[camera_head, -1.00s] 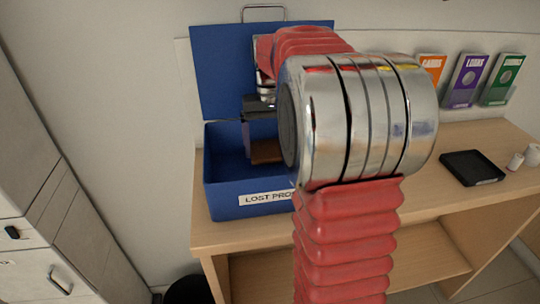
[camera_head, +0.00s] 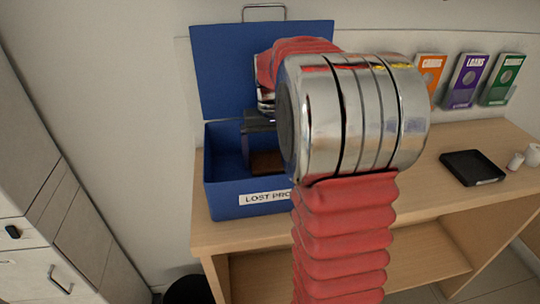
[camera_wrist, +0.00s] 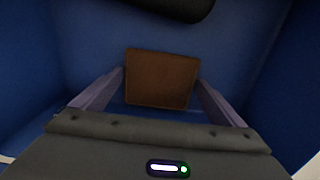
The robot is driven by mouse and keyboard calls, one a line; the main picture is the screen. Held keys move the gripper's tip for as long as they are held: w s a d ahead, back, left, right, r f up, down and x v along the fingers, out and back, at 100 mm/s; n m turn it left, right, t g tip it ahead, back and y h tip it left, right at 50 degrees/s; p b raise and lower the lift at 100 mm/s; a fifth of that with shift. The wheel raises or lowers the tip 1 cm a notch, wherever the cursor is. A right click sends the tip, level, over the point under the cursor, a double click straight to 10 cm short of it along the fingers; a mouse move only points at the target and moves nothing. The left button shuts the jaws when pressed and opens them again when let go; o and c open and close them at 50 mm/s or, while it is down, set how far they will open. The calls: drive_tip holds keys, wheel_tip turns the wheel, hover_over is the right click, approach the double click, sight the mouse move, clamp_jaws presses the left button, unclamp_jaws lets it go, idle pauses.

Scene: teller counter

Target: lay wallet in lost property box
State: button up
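The brown wallet (camera_wrist: 161,78) is between the two fingertips of my gripper (camera_wrist: 160,77) in the wrist view, with a finger against each side edge. It also shows in the head view (camera_head: 267,163), low inside the open blue lost property box (camera_head: 226,199). My gripper (camera_head: 262,150) reaches down into the box from above, shut on the wallet. I cannot tell whether the wallet touches the box floor. My arm hides the right part of the box and of its label.
A dark rounded object (camera_wrist: 175,6) lies in the box beyond the wallet. The box's raised lid (camera_head: 222,75) stands at the back. A black tray (camera_head: 472,167) and small white items (camera_head: 516,161) are on the counter (camera_head: 425,185) to the right, below leaflet holders (camera_head: 466,80).

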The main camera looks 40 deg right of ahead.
sight(269, 160)
drive_tip(key=shift+o, duration=0.8)
wheel_tip(269, 160, up, 12)
drive_tip(key=shift+r, duration=0.15)
drive_tip(key=shift+a, duration=0.1)
idle(0.6)
